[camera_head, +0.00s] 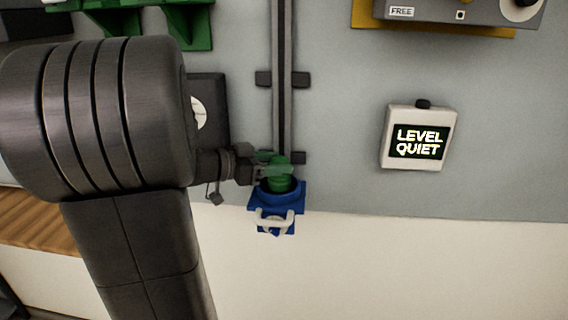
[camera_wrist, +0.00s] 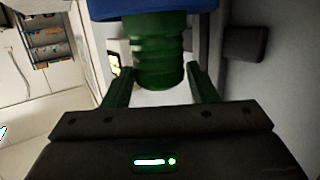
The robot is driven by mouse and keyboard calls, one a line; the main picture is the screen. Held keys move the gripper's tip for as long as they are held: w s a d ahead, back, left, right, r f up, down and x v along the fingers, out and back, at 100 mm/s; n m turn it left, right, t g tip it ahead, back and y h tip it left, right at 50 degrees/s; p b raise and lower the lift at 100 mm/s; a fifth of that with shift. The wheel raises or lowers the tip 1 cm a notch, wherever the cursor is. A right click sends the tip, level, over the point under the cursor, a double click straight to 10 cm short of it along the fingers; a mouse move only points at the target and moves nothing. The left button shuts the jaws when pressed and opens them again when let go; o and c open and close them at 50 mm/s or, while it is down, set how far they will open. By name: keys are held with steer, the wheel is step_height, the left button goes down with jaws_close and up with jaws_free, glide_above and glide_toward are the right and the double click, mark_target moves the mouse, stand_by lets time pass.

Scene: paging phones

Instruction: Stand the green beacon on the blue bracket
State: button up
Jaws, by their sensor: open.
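The green beacon (camera_head: 280,176) stands upright on the blue bracket (camera_head: 291,204) on the wall in the head view. The beacon (camera_wrist: 158,60) also shows in the wrist view, with the edge of the blue bracket (camera_wrist: 150,8) at the top of the picture. My gripper (camera_head: 268,172) is at the beacon from the left. In the wrist view its two green fingers (camera_wrist: 153,85) are spread on either side of the beacon, with a gap at each side. The beacon's foot is hidden by the bracket's rim.
A white box (camera_head: 418,138) reading "LEVEL QUIET" is on the wall to the right. A dark vertical rail (camera_head: 283,75) runs above the bracket. A green shelf (camera_head: 125,25) and a grey unit marked "FREE" (camera_head: 460,12) are higher up.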

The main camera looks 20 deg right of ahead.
steer(key=a+r, duration=0.1)
steer(key=a, duration=0.8)
steer(key=shift+s+r, duration=0.2)
steer(key=shift+r, duration=0.2)
